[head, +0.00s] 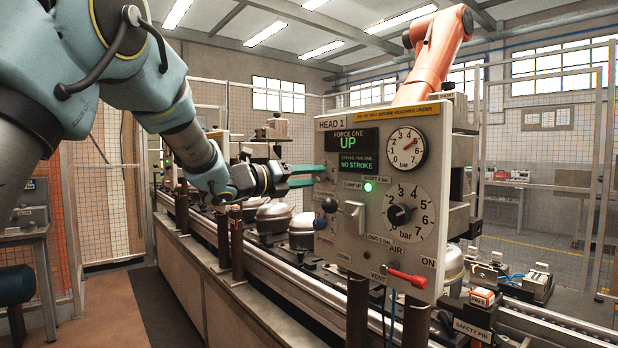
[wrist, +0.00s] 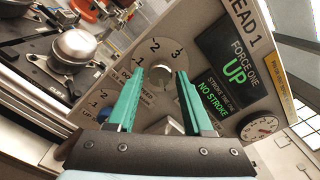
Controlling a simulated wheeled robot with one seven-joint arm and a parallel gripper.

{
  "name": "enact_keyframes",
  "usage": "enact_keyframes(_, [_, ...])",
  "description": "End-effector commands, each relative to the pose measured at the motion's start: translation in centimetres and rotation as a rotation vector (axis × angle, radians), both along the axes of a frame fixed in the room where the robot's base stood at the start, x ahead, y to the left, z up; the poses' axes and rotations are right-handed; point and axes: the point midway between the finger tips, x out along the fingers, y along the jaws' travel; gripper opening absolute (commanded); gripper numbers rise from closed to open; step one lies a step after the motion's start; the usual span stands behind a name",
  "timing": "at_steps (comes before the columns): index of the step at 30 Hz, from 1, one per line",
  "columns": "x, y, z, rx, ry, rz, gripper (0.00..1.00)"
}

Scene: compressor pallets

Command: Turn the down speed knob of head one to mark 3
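In the wrist view a pale round knob (wrist: 161,76) sits on a dial (wrist: 153,55) marked 1, 2 and 3, with a partly covered label ending in "SPEED". My gripper (wrist: 161,71) has two green fingers, spread apart, one on either side of this knob. I cannot tell whether they touch it, and its pointer is too small to read. A second dial with a blue knob (wrist: 106,114) lies lower left, partly behind the left finger. In the head view my gripper (head: 318,176) is at the left edge of the HEAD 1 panel (head: 330,262); the knob is not distinguishable there.
The panel also carries a force knob (head: 400,214), a pressure gauge (head: 406,149), a dark ball lever (head: 330,205) and a red-handled valve (head: 407,278). Its screen (head: 355,150) reads UP and NO STROKE. Domed compressors (head: 273,217) stand on the conveyor behind the panel.

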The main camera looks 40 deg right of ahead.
Motion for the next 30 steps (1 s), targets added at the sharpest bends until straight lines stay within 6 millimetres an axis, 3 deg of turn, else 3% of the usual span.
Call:
enact_keyframes(2, [0.01, 0.02, 0.01, 0.000, 0.000, 0.000, 0.41])
enact_keyframes(13, [0.02, 0.03, 0.01, 0.000, 0.000, 0.000, 0.00])
enact_keyframes(30, [0.11, 0.05, -0.12, 0.005, 0.094, 0.001, 0.00])
